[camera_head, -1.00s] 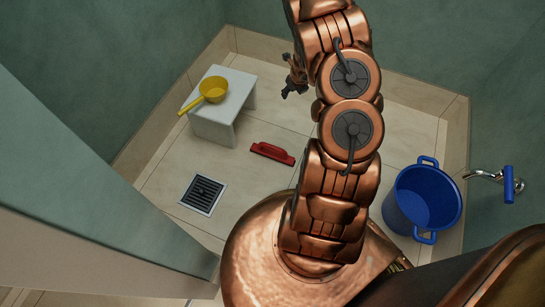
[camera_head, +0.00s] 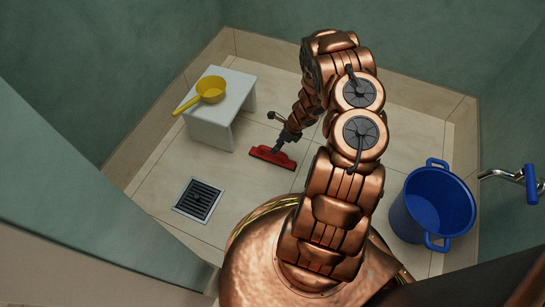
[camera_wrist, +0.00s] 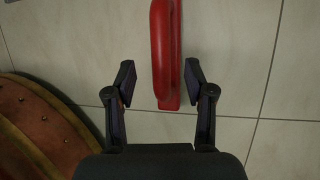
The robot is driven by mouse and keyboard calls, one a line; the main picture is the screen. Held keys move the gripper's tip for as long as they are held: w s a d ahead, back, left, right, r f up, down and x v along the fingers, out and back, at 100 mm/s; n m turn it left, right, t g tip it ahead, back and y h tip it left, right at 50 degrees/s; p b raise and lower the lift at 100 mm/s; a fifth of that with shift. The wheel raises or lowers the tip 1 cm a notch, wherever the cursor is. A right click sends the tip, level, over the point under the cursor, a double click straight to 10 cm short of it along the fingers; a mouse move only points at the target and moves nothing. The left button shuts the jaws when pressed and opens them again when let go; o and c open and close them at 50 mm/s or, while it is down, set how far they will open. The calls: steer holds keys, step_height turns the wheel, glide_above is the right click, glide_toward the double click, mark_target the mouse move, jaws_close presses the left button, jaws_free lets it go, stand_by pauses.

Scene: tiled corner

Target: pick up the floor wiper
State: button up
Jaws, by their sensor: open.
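The floor wiper (camera_head: 272,157) is red and lies on the tiled floor, between the white stool and my arm in the head view. In the wrist view the red wiper (camera_wrist: 166,50) runs lengthwise up the picture, its near end between my fingertips. My gripper (camera_head: 286,138) is right above or at the wiper in the head view. In the wrist view my gripper (camera_wrist: 160,80) is open, one dark finger on each side of the wiper with a gap to each. I cannot tell the exact height above it.
A white stool (camera_head: 212,132) with a yellow dipper (camera_head: 210,90) stands behind left of the wiper. A floor drain (camera_head: 198,200) lies front left. A blue bucket (camera_head: 432,205) stands at right, near a wall tap (camera_head: 530,184). Bare tiles surround the wiper.

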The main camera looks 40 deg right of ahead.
steer(key=b+x, duration=0.2)
steer(key=x, duration=0.3)
steer(key=shift+s+d, duration=0.15)
steer(key=shift+c, duration=0.4)
jaws_close()
